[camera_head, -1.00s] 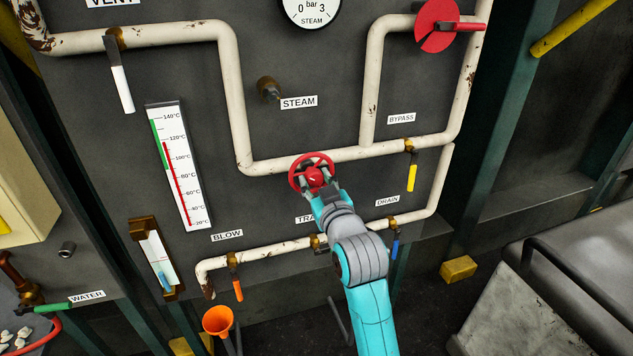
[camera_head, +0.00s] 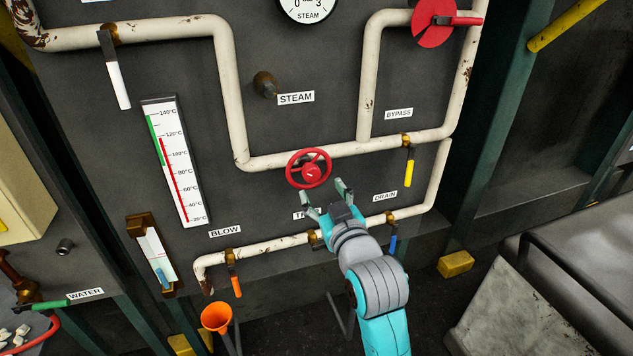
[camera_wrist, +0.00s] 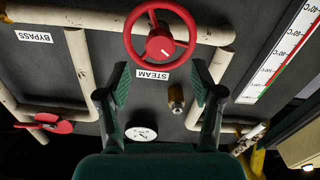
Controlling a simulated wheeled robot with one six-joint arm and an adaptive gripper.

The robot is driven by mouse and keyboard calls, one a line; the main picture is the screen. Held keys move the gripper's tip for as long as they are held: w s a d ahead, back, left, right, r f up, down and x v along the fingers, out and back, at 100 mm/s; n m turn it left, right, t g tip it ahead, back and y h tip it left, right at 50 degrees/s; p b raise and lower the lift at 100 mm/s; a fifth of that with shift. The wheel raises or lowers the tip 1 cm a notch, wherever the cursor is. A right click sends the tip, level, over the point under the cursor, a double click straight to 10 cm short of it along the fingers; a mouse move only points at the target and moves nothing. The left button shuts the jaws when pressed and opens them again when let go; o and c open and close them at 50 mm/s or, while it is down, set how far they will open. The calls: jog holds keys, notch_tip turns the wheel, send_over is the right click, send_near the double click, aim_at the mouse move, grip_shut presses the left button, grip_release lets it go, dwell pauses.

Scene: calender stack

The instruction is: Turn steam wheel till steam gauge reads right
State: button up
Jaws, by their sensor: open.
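The red wheel (camera_head: 308,168) is in front of the white pipe at the middle of the panel. It also shows at the top of the wrist view (camera_wrist: 160,40). My gripper (camera_head: 322,190) is open and empty, just below and right of the wheel and apart from it. The STEAM label (camera_head: 296,98) is beside a bare brass stem (camera_head: 265,84), above the wheel. The steam gauge (camera_head: 308,8) is cut off by the top edge of the head view, with its needle out of sight. In the wrist view the gauge (camera_wrist: 141,133) is too small to read.
Pipes run across the panel, with a yellow lever (camera_head: 409,172) at right, and a blue lever (camera_head: 393,246) and an orange lever (camera_head: 236,286) below. A red disc with a handle (camera_head: 433,22) is at upper right. A thermometer (camera_head: 174,165) is at left. A grey bench (camera_head: 570,260) stands at right.

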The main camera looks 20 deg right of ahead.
jog(key=s, duration=0.5)
jog(key=shift+s, duration=0.35)
jog(key=s+f+g, duration=0.2)
jog(key=s+f, duration=1.4)
jog(key=f, duration=0.3)
jog(key=s+f+m, duration=0.1)
jog(key=s+f, duration=0.1)
jog(key=s, duration=1.1)
jog(key=s+f+m+g, duration=0.1)
jog(key=s+f, duration=0.1)
jog(key=s, duration=1)
jog(key=shift+s+f, duration=0.25)
jog(key=shift+s, duration=0.15)
dwell(2.3)
